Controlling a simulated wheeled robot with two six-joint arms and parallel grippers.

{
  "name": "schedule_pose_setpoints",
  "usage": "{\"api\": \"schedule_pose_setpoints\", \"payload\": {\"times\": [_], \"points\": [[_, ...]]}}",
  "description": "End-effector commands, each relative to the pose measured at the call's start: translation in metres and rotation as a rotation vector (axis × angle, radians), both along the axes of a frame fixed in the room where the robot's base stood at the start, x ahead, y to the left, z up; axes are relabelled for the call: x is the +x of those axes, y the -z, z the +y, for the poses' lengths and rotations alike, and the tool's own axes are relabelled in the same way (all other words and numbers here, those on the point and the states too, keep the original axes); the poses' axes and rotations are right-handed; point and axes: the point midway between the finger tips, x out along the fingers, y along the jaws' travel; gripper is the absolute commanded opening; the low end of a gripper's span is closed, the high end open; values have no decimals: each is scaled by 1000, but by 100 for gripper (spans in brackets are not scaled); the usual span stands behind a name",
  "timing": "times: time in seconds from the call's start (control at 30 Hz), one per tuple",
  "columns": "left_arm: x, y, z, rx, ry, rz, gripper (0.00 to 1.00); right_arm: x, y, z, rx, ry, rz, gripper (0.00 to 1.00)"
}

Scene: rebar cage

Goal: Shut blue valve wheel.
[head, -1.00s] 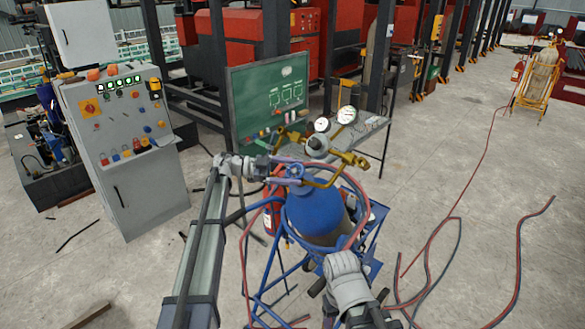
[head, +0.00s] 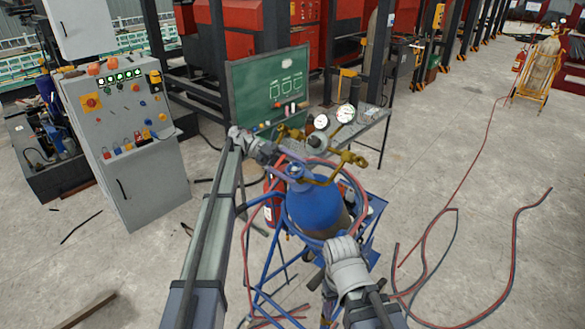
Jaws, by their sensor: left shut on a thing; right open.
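The blue valve wheel (head: 295,171) sits on top of the blue gas cylinder (head: 318,210), which stands upright in a blue cart. My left gripper (head: 282,161) reaches in from the upper left and is shut on the wheel's rim; its fingertips are small and partly merge with the wheel. My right gripper (head: 341,248) is low in front of the cylinder, away from the wheel. It is open and appears empty, but its fingers are hard to make out.
Brass fittings with two round gauges (head: 345,113) stand close behind the wheel. Red hoses (head: 425,235) loop around the cylinder and lie on the floor at right. A grey control cabinet (head: 130,170) stands at left. A green board (head: 270,90) is behind. Open floor lies at right.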

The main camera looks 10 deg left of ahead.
Motion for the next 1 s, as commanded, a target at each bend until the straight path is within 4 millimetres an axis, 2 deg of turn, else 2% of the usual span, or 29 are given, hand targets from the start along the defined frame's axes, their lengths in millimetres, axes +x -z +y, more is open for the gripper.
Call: {"api": "schedule_pose_setpoints", "payload": {"times": [0.37, 0.4, 0.5, 1.0], "points": [[0, 0, -2, 1, 4, -2, 28, 0, 0, 0, 0, 0, 0, 76], [0, 0, -2, 1, 4, -2, 88, 0, 0, 0, 0, 0, 0, 76], [0, 0, -2, 1, 3, -2, 99, 0, 0, 0, 0, 0, 0, 76], [4, -4, -5, 1, 3, -1, 100, 0, -4, 0, 0, 0, 0, 76]]}}
